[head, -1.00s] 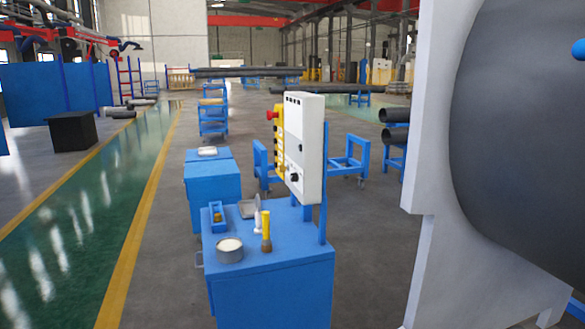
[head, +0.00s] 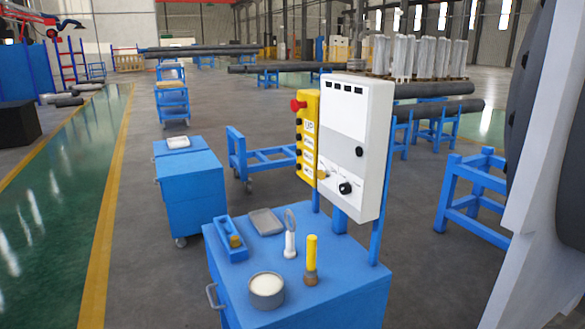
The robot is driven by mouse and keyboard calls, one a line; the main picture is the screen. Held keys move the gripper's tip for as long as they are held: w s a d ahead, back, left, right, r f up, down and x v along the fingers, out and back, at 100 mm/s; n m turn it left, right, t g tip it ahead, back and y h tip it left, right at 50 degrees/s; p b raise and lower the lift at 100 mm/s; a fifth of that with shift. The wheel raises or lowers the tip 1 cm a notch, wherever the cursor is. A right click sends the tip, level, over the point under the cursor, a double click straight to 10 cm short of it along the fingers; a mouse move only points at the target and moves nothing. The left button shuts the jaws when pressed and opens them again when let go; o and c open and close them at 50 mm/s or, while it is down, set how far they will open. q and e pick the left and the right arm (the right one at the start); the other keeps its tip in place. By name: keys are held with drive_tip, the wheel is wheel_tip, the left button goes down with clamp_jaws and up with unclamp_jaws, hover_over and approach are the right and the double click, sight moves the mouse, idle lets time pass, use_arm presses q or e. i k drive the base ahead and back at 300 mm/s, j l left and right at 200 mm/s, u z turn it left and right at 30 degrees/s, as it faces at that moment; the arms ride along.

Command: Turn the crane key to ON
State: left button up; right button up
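A white control box (head: 354,145) stands on blue posts at the back of a blue cabinet (head: 300,290). A black knob (head: 345,188) with small markings around it sits low on its front face. A small yellowish piece (head: 323,174) shows left of the knob; I cannot tell whether it is the key. A second dark round fitting (head: 359,152) is higher on the right. A yellow pendant (head: 306,135) with a red button (head: 297,105) hangs at the box's left side. The knob's labels are too small to read. Neither of my grippers is in view.
A large grey-white flanged structure (head: 535,200) blocks the right.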

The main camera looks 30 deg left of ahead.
sight(321, 176)
drive_tip(key=i+j, duration=0.1)
drive_tip(key=j, duration=0.65)
drive_tip(key=i+j, duration=0.1)
drive_tip(key=j, duration=0.65)
